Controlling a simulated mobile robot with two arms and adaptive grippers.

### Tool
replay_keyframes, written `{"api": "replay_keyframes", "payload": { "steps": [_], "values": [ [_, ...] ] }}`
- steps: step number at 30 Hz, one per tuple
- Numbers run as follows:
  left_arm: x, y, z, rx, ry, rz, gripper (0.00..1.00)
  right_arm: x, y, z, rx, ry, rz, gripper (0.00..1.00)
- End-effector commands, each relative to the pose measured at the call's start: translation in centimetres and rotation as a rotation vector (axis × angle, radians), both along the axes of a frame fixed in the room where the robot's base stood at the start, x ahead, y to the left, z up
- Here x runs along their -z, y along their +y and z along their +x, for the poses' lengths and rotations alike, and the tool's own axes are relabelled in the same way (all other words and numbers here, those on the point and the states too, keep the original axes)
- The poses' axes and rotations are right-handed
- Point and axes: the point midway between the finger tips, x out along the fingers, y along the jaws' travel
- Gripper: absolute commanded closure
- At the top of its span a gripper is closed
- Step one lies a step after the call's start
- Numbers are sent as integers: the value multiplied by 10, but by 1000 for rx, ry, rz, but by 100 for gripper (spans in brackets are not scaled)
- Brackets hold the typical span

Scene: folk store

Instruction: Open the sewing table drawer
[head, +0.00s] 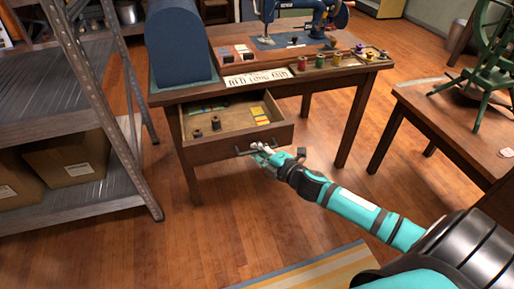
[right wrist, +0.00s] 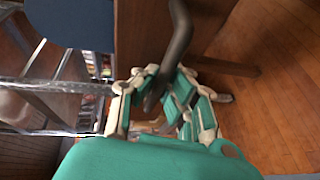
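The wooden sewing table (head: 290,86) stands in the middle of the head view. Its drawer (head: 215,149) is pulled out well beyond the tabletop, with spools and small packets inside. A dark bar handle (head: 243,152) is on the drawer front. My right gripper (head: 263,151) is at the handle's right part. In the right wrist view the dark handle (right wrist: 180,35) runs down between the fingers of my right gripper (right wrist: 155,88), which look closed around it. The exact contact is partly hidden by the fingers. My left gripper is not in view.
A metal shelf (head: 72,100) with cardboard boxes (head: 68,158) stands at the left. A blue sewing machine (head: 290,10), a blue rounded case (head: 178,45) and thread spools are on the table. Another wooden table (head: 450,112) is at the right. A striped rug (head: 310,270) lies in front.

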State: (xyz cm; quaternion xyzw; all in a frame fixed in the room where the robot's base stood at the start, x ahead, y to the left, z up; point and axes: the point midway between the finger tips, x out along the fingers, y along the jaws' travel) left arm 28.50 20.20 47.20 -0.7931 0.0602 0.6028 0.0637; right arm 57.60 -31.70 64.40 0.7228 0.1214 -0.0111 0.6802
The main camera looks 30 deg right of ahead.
Motion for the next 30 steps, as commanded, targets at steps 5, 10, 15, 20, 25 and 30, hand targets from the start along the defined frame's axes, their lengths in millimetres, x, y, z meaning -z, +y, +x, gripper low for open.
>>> {"api": "replay_keyframes", "payload": {
  "steps": [5, 10, 15, 20, 25, 30],
  "values": [
    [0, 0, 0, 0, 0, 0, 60, -2, 0, 1, 0, -3, 5, 100],
    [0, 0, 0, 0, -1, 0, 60, -2, 0, 1, 0, -4, 4, 86],
    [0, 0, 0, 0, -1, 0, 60, -1, 0, 0, 0, -2, 2, 66],
    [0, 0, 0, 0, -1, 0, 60, -1, 0, 0, 0, -1, 1, 66],
    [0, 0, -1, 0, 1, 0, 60, 0, -1, -4, 0, 1, 1, 66],
    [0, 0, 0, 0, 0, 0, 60, -3, -4, -25, -1, 3, 1, 66]
  ]
}}
